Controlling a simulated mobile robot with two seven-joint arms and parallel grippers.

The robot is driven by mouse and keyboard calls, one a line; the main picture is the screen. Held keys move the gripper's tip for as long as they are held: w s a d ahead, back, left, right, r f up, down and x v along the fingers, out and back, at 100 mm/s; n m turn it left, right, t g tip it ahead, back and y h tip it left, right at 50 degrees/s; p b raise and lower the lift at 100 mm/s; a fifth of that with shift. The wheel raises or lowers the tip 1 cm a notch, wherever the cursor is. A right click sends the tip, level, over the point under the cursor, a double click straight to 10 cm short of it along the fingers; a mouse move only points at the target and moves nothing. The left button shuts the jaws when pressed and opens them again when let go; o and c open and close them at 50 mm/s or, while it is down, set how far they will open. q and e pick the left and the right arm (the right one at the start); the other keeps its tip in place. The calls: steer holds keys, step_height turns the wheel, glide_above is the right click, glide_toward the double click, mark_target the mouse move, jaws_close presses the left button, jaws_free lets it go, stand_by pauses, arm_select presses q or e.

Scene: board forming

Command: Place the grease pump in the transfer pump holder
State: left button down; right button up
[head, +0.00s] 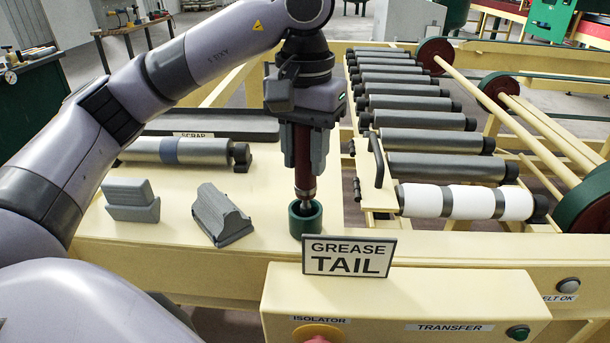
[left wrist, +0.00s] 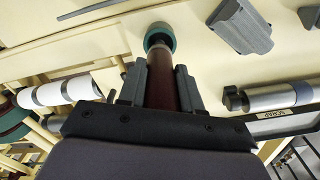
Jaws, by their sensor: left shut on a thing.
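The grease pump (head: 303,160) is a dark red cylinder with a metal lower end, held upright. My left gripper (head: 304,168) is shut on it, one grey finger on each side. The pump also shows between the fingers in the left wrist view (left wrist: 162,88). The holder is a green round cup (head: 306,222) on the cream bench top, directly below the pump. It also shows in the left wrist view (left wrist: 160,34). The pump's narrow tip is at the cup's mouth; I cannot tell how deep it reaches. My right gripper is not in view.
A "GREASE TAIL" sign (head: 348,256) stands just in front of the cup. Two grey blocks (head: 132,200) (head: 222,214) sit to the left. A roller (head: 175,150) lies by the scrap tray behind them. A roller conveyor (head: 430,140) runs at the right. A control box (head: 400,300) is in front.

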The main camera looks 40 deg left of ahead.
mark_target(305, 174)
arm_select(q)
steer(key=shift+f+b, duration=0.4)
steer(key=shift+f, duration=1.3)
steer(key=shift+f, duration=0.15)
steer(key=c, duration=0.8)
jaws_free()
steer(key=shift+r, duration=0.45)
step_height(305, 174, up, 11)
steer(key=p, duration=0.4)
steer(key=shift+r, duration=0.2)
